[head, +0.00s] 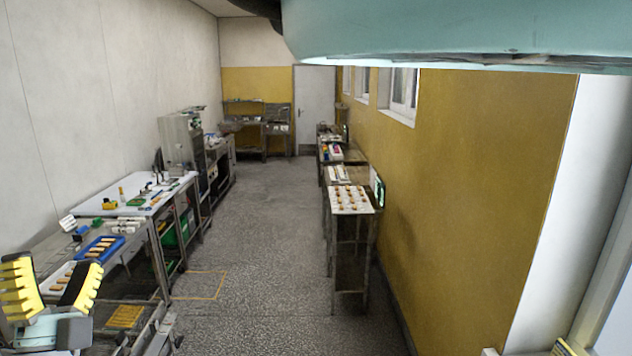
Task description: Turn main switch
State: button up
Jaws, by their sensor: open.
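My gripper (54,265) shows at the lower left, with yellow-and-black ribbed fingers spread apart and nothing between them. It is in front of the near left table. A main switch cannot be made out in this view. A tall grey metal machine (176,142) stands along the left wall, beyond the white-topped table; details on its faces are too small to tell. My gripper is well apart from it.
The left white-topped table (150,186) holds small tools. A blue tray (101,248) lies nearer. On the right, a narrow table (347,222) carries a white tray (351,209) of small brown pieces. The grey floor (262,240) between is clear, with a yellow outline at left.

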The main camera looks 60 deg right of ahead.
jog(key=w+d+f+m+g+y+b, duration=0.1)
jog(key=w+d+f+m+y+b, duration=0.1)
jog(key=w+d+f+m+y, duration=0.25)
jog(key=w+d+f+m+y+b, duration=0.25)
jog(key=w+m+y, duration=0.25)
jog(key=w+y, duration=0.25)
jog(key=s+a+r+n+g+y+b, duration=0.1)
jog(key=s+a+r+g+y+b, duration=0.15)
jog(key=a+y, duration=0.45)
jog(key=s+a+r+n+g+y+b, duration=0.1)
jog(key=s+a+r+n+g+y, duration=0.2)
jog(key=y, duration=0.7)
jog(key=shift+m+t+y, duration=0.3)
jog(key=shift+m+t, duration=0.05)
jog(key=shift+m, duration=0.3)
jog(key=shift+s+a+p+x, duration=0.1)
jog(key=shift+p+x, duration=1.55)
jog(key=shift+x, duration=1.05)
jog(key=shift+s+a+p+x, duration=0.1)
jog(key=shift+p+x, duration=1.55)
jog(key=shift+x, duration=1.05)
jog(key=shift+s+a+p+x, duration=0.1)
jog(key=shift+p+x, duration=1.55)
jog(key=shift+x, duration=1.1)
